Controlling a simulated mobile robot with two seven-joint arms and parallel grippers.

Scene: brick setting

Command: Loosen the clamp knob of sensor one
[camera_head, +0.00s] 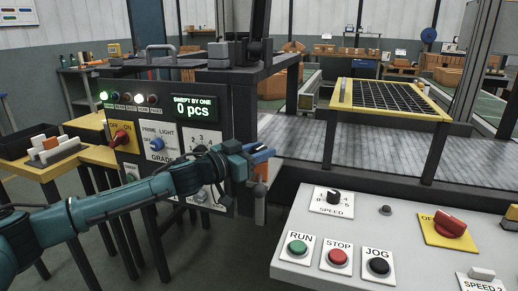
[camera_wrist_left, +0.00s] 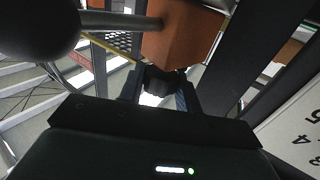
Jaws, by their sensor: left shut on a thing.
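An orange block (camera_wrist_left: 180,40), which looks like the sensor body, sits just beyond my left gripper (camera_wrist_left: 160,92) in the left wrist view. A dark knob (camera_wrist_left: 161,80) is on its near side, between my two fingers, and the gripper is shut on it. No label on the block is readable. In the head view my left gripper (camera_head: 258,155) is beside the control cabinet, and a small part of the orange block (camera_head: 262,172) shows past it, above a grey post (camera_head: 260,205). The knob is hidden there. My right gripper is out of view.
The control cabinet (camera_head: 150,112) with a display reading 0 pcs stands behind my left arm. A sloped panel (camera_head: 310,268) with RUN, STOP and JOG buttons is at the front right. A yellow-framed grid (camera_head: 340,100) is behind. A yellow table (camera_head: 50,168) is at left.

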